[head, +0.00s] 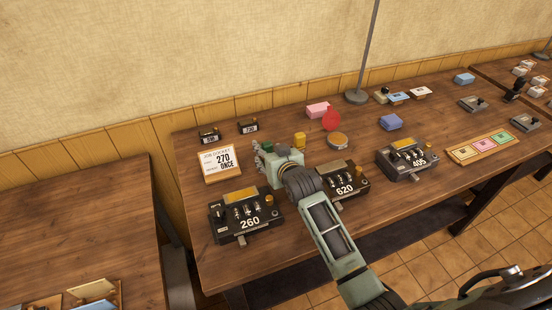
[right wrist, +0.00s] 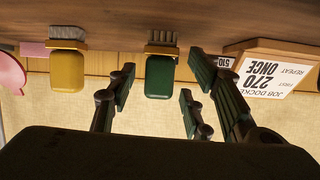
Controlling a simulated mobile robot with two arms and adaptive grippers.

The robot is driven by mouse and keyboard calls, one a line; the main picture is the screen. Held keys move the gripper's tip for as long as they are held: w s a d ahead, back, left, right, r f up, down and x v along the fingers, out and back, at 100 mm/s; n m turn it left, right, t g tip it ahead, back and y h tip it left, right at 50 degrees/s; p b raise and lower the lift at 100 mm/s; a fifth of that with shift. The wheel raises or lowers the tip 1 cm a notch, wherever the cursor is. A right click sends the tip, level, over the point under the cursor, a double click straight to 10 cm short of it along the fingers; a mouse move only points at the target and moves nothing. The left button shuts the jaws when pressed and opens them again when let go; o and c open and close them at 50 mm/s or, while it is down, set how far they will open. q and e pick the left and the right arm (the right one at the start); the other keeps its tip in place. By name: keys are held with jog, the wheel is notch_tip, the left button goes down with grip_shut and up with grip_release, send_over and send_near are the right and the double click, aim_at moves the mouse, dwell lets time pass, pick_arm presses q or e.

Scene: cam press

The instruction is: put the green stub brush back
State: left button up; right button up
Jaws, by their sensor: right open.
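The green stub brush (right wrist: 160,77) stands on its bristles on the table; the right wrist view shows the scene upside down. In the head view only a bit of its green body (head: 266,147) shows behind my right gripper (head: 257,157). In the right wrist view that gripper (right wrist: 160,82) is open and empty. The brush appears between its fingers, lying beyond them, with no contact visible. A yellow stub brush (head: 299,140) stands to its right in the head view and also shows in the right wrist view (right wrist: 67,72). My left gripper is not in view.
Presses marked 260 (head: 245,216), 620 (head: 343,184) and 405 (head: 407,160) line the front of the table. A job docket (head: 222,163) stands left of my gripper. A red disc (head: 331,119), pink block (head: 318,110) and round tin (head: 338,142) lie to the right.

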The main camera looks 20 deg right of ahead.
jog(key=v, duration=1)
jog(key=shift+s+b, duration=0.15)
jog(key=shift+b, duration=0.25)
jog(key=shift+s+r, duration=0.3)
jog(key=shift+s, duration=0.2)
